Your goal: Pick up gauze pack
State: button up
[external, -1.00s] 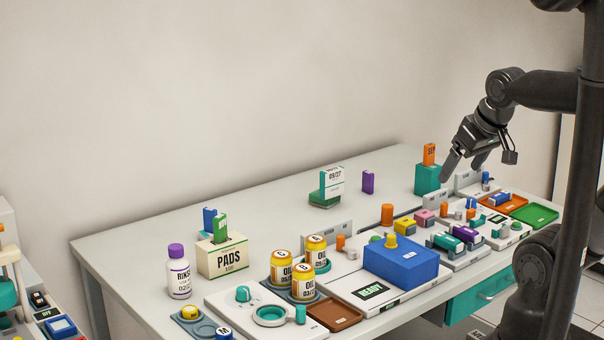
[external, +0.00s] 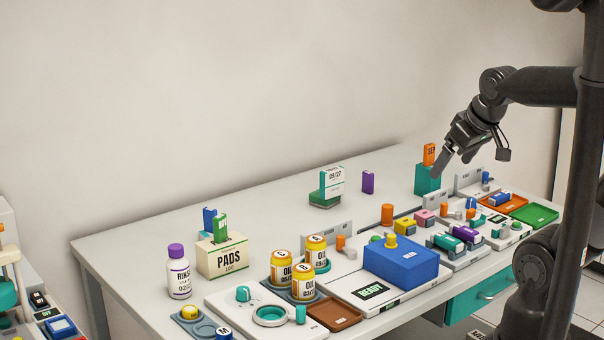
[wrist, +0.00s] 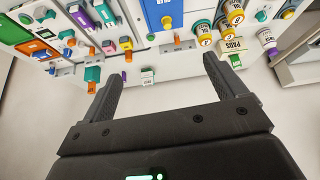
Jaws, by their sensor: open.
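No label reading gauze can be made out. A small white pack (external: 333,181) marked 09/27 stands in a green holder (external: 325,202) at the middle back of the table; it is small in the wrist view (wrist: 147,75), between and beyond my fingertips. A cream box (external: 222,260) labelled PADS, with a green packet (external: 220,228) upright in its top, stands at the left. My gripper (external: 456,166) is open and empty, in the air near the teal box (external: 427,180) with an orange packet (external: 429,154). It is apart from the white pack, to its right.
A purple block (external: 368,182) stands right of the white pack. Yellow OIL bottles (external: 316,251), a blue box (external: 401,262) and several small parts crowd the front. A white RINSE bottle (external: 179,273) stands at left.

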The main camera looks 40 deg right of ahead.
jog(key=w+d+f+n+t+h, duration=0.15)
jog(key=w+d+f+n, duration=0.25)
jog(key=w, duration=0.6)
jog(key=w+d+f+n+t+h, duration=0.15)
jog(key=w+d+f+n, duration=0.25)
jog(key=w, duration=0.6)
jog(key=w+d+f+n+t+h, duration=0.15)
jog(key=w+d+f+n, duration=0.25)
jog(key=w, duration=0.6)
jog(key=n+t+y, duration=0.4)
jog(key=n+t, duration=0.4)
jog(key=n, duration=1.5)
send_near(335, 174)
jog(key=shift+g, duration=0.25)
jog(key=w, duration=0.6)
jog(key=shift+d+r, duration=0.3)
jog(key=shift+r, duration=0.05)
jog(key=shift+w+a+f, duration=0.1)
jog(key=shift+w, duration=1.2)
jog(key=shift+w+a, duration=0.1)
jog(key=shift+w, duration=1.2)
jog(key=shift+c, duration=0.2)
